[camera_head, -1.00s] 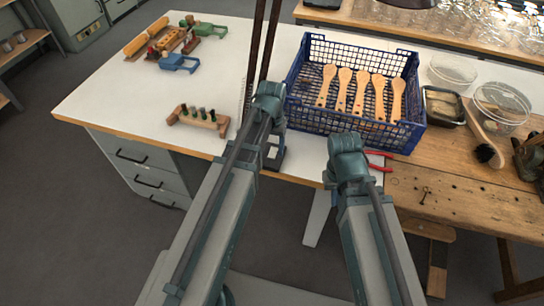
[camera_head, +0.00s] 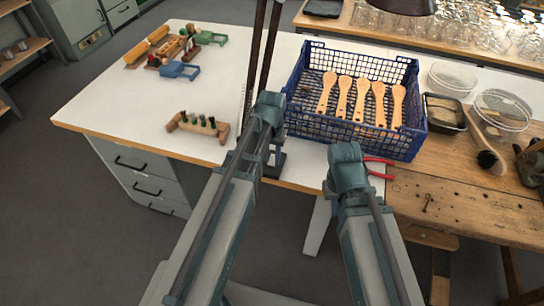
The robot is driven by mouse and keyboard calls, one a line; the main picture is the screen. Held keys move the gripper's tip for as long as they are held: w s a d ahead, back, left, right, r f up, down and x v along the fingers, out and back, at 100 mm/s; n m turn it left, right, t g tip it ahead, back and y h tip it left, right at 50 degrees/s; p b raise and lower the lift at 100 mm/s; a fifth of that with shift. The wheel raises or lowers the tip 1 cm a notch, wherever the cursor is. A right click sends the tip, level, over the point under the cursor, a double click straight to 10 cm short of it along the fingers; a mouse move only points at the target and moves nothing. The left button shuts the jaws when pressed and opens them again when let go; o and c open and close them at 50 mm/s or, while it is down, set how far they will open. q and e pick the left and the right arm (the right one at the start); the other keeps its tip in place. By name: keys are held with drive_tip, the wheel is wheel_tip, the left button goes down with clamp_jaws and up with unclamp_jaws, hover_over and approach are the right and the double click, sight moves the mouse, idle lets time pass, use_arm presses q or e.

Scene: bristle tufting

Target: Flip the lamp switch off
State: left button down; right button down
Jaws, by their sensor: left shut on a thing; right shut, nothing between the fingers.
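The lamp's dark shade (camera_head: 408,5) shows at the top edge. Its two thin dark stem rods (camera_head: 264,45) rise from behind my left wrist. A dark base (camera_head: 276,165) is partly visible beside my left forearm, near the table's front edge. The switch is not visible. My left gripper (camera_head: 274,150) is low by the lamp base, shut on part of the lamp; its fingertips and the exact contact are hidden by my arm. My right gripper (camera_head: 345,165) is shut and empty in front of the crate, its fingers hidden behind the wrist.
A blue crate (camera_head: 302,113) holds several wooden brush handles. Red-handled pliers (camera_head: 380,175) lie beside my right wrist. Clear tubs and a brush are at right.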

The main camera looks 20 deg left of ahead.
use_arm(q)
drive_tip(key=shift+w+g, duration=0.45)
drive_tip(key=shift+g, duration=0.25)
drive_tip(key=shift+w+g, duration=0.1)
drive_tip(key=shift+g, duration=0.3)
drive_tip(key=shift+s+r+g+b, duration=0.1)
drive_tip(key=shift+s+g+b, duration=0.1)
drive_tip(key=shift+g+b, duration=0.15)
drive_tip(key=c, duration=0.6)
unclamp_jaws()
